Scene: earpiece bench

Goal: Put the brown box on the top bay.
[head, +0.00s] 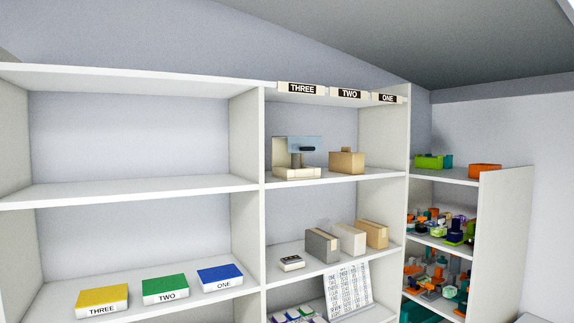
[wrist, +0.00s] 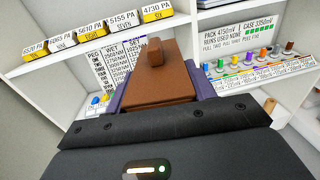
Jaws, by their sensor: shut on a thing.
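The brown box (wrist: 150,82) fills the middle of the wrist view, with a small brown block or handle (wrist: 155,52) on its upper face. My gripper (wrist: 162,88) is shut on it, with dark purple fingers along its left and right sides. Neither the gripper nor this box shows in the head view. There, the shelf's upper left bay (head: 130,150) is empty. The upper right bay (head: 340,120) holds a cream device (head: 297,172) with a bluish panel and a tan box (head: 346,162). I cannot tell which bay is the top bay.
Yellow, green and blue labelled boxes (head: 165,290) sit in the lower left bay. Grey, white and tan boxes (head: 350,238) sit in the lower right bay. In the wrist view, yellow labelled blocks (wrist: 90,37) line a shelf at left, and coloured pegs (wrist: 248,62) stand at right.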

